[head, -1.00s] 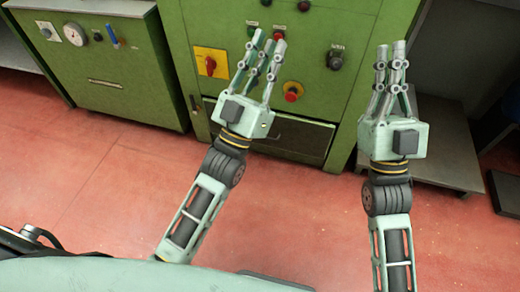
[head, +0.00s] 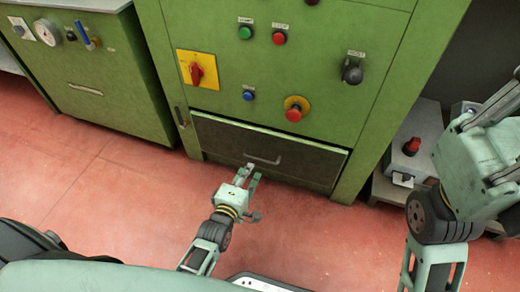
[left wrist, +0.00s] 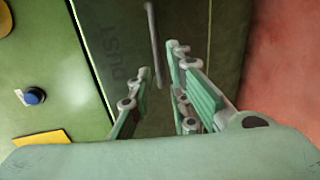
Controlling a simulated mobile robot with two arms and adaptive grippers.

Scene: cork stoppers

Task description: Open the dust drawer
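The dust drawer (head: 225,140) is a dark panel low in the green machine, with a light bar handle (head: 262,160). It looks flush and shut. In the left wrist view the drawer front (left wrist: 110,45) carries the word DUST, and its handle (left wrist: 154,40) runs toward the gap between my fingers. My left gripper (head: 251,177) is just in front of the handle in the head view. Its fingers (left wrist: 160,62) are apart, with nothing clearly gripped; whether they touch the handle cannot be told. My right gripper (head: 503,100) is at the right edge, partly cut off.
Above the drawer are a red switch on a yellow plate (head: 197,69), a red stop knob (head: 294,112) and several buttons. A second green cabinet (head: 95,85) stands left. A grey stand with a red-knobbed box (head: 408,158) is at right. The red floor is clear.

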